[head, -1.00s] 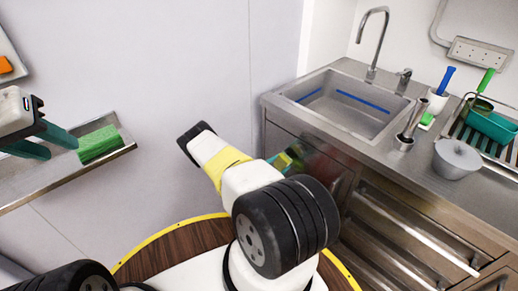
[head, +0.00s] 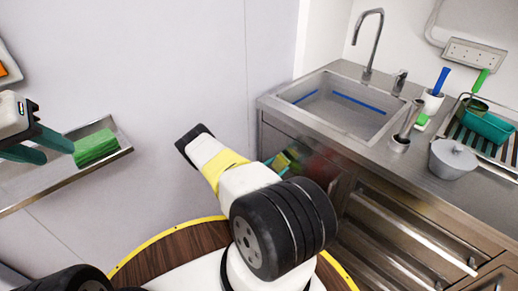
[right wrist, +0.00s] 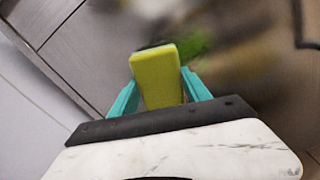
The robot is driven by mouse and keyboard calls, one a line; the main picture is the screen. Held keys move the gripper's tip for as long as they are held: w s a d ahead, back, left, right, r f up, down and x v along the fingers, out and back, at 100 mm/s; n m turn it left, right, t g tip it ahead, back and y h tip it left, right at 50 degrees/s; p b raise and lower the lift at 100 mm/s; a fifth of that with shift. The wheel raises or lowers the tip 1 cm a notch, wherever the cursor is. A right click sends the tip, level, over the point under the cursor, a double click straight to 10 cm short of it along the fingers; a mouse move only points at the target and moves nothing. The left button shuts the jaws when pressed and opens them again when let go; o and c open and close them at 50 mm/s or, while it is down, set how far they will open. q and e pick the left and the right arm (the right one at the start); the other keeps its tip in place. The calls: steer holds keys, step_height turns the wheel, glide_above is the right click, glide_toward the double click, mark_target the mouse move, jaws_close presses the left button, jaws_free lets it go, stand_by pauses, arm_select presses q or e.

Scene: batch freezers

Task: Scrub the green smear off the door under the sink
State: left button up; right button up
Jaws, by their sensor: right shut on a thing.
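My right gripper (right wrist: 161,90) is shut on a yellow-green sponge (right wrist: 158,78), which sticks out between the teal fingers. In the head view the sponge (head: 282,161) is at the dark door (head: 338,181) under the sink (head: 345,105), partly hidden by my own arm. The green smear (right wrist: 197,43) shows blurred just beyond the sponge in the right wrist view. I cannot tell whether the sponge touches the door. My left gripper (head: 58,152) is at the far left, its two teal fingers apart and empty, beside a green block (head: 95,147) on a wall shelf.
Drawer handles (head: 420,235) stick out below the counter. The wall between shelf and sink is bare.

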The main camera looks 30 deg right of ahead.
mark_target(305, 173)
steer(key=shift+w+d, duration=0.2)
steer(key=shift+d, duration=0.4)
steer(key=shift+s+d, duration=0.2)
steer(key=shift+s, duration=0.75)
steer(key=shift+s+d, duration=0.2)
steer(key=shift+s, duration=0.7)
steer(key=shift+s+d, duration=0.4)
steer(key=shift+s, duration=0.8)
steer(key=shift+s+d, duration=0.4)
steer(key=shift+s, duration=0.8)
steer(key=shift+s+d, duration=0.4)
steer(key=shift+s, duration=0.8)
steer(key=shift+w+a, duration=0.15)
steer(key=shift+w, duration=0.5)
steer(key=shift+w+a, duration=0.15)
steer(key=shift+w, duration=0.45)
steer(key=shift+w+a, duration=0.3)
steer(key=shift+w, duration=0.5)
steer(key=shift+w+a, duration=0.25)
steer(key=shift+w, duration=0.5)
steer(key=shift+w+a, duration=0.3)
steer(key=shift+w, duration=0.5)
steer(key=shift+w+a, duration=0.2)
steer(key=shift+w, duration=0.75)
steer(key=shift+w+a, duration=0.2)
steer(key=shift+w, duration=0.7)
steer(key=shift+a+r, duration=0.1)
